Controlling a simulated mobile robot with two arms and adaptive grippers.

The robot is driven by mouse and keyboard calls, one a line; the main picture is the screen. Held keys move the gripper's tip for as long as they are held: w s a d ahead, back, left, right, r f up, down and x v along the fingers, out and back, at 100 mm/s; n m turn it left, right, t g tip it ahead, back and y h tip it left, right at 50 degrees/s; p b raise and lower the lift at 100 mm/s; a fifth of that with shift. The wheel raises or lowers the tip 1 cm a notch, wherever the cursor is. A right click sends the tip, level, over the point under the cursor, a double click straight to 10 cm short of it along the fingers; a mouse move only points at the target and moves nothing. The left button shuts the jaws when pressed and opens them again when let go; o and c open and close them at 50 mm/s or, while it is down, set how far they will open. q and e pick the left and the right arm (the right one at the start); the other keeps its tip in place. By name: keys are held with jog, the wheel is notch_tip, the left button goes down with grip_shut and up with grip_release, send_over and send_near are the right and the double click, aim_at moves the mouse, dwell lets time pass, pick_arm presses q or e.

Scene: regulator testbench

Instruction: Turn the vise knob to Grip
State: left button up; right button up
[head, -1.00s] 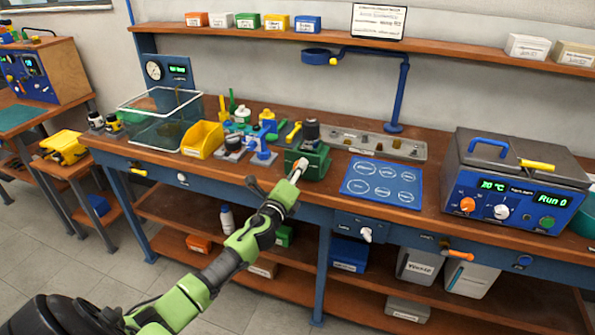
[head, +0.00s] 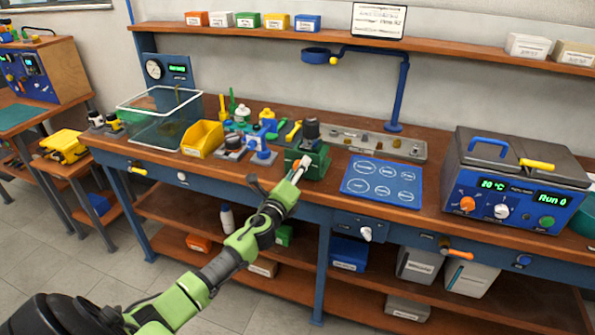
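The green vise (head: 319,161) stands at the front edge of the bench, with a dark cylindrical part (head: 311,131) held upright in its top. My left gripper (head: 298,174) reaches up from the lower left to the front face of the vise. A pale piece with a small orange-red mark shows at its tip against the vise. The vise knob and its labels are too small or covered by my gripper to read. I cannot tell whether the fingers are closed around the knob. My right gripper is not in view.
A yellow bin (head: 203,139) and small parts crowd the bench left of the vise. A blue mat (head: 382,184) lies to the right, then the bath unit (head: 515,180). A metal tray (head: 378,146) lies behind.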

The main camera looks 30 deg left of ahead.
pick_arm(q)
jog(key=shift+s, duration=0.1)
jog(key=v, duration=1.1)
jog(key=shift+s, duration=0.4)
